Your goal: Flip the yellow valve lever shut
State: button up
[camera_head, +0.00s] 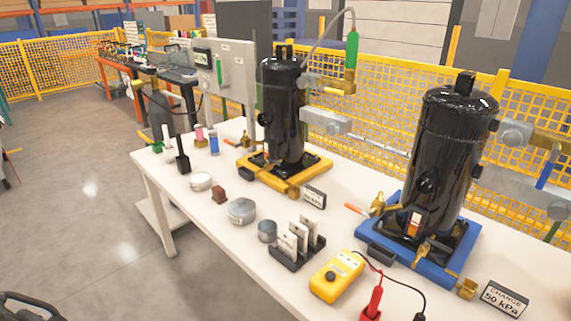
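Two black compressors stand on the white bench, the left one (283,112) on a yellow base (283,184) and the right one (440,150) on a blue base (440,266). I cannot pick out a plainly yellow valve lever. A brass valve (378,205) with an orange-tipped lever (355,209) sits at the left of the right compressor. A green-handled lever (352,50) stands upright above a brass fitting behind the left compressor. A blue handle (548,170) shows on the pipe at the right. My gripper is not in view.
The white bench (165,200) holds a yellow meter (336,276) with red and black leads, a black rack of cards (298,246), several round tins and a "50 kPa" sign (503,299). Yellow mesh fence (395,90) stands behind.

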aim_at(326, 87)
jog(key=i+l, duration=0.7)
